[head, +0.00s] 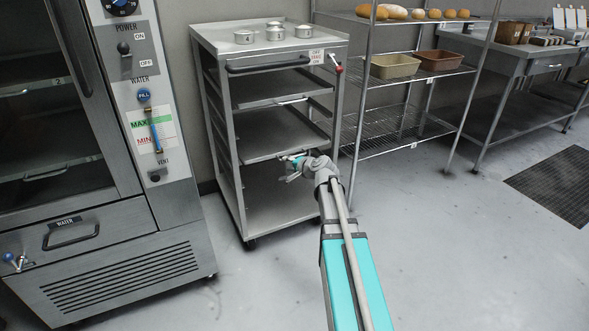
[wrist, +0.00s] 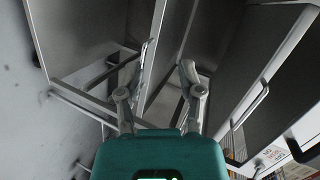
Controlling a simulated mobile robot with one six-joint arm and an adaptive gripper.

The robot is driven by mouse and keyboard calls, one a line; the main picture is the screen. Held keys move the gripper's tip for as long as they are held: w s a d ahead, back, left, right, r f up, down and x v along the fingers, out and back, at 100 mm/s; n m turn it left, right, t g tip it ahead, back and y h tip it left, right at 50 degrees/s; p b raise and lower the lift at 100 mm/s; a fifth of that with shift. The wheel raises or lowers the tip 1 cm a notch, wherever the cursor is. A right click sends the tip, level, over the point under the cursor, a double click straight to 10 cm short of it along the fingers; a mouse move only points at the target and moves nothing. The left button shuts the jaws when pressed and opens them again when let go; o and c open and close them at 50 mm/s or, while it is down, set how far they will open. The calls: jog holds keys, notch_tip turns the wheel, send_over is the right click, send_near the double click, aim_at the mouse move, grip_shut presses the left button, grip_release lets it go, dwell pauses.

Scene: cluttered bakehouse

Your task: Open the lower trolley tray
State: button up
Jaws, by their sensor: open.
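The grey metal trolley (head: 226,130) stands between the oven and the wire rack. Two trays show in its open front: an upper tray (head: 262,90) and a lower tray (head: 270,146). My gripper (head: 288,166) is at the trolley's front, at about the lower tray's front edge, and partly hides it. In the wrist view my gripper (wrist: 166,58) is open, its fingers apart with nothing clearly held between them. Metal panels and a bar handle (wrist: 262,97) show beyond and to the right of the fingers. I cannot tell whether the fingers touch the lower tray.
Several round tins (head: 274,33) sit on the trolley top, above a dark handle (head: 268,66) and a red-knobbed lever (head: 338,70). The oven (head: 120,270) is close on the left. The wire rack (head: 405,135) stands right. Floor (head: 470,250) at front right is clear.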

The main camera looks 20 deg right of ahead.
aim_at(295, 156)
jog(key=w+d+f+m+t+h+b, duration=0.2)
jog(key=d+f+m+b, duration=0.2)
jog(key=d+b, duration=0.3)
jog(key=d+f, duration=0.1)
jog(key=d, duration=0.1)
jog(key=shift+d+f+m+t+h, duration=0.15)
jog(key=shift+d+m+t+h, duration=0.15)
jog(key=shift+w, duration=0.1)
jog(key=b+x, duration=0.3)
jog(key=x, duration=1)
jog(key=shift+w+f, duration=0.1)
jog(key=shift+w, duration=0.25)
grip_shut()
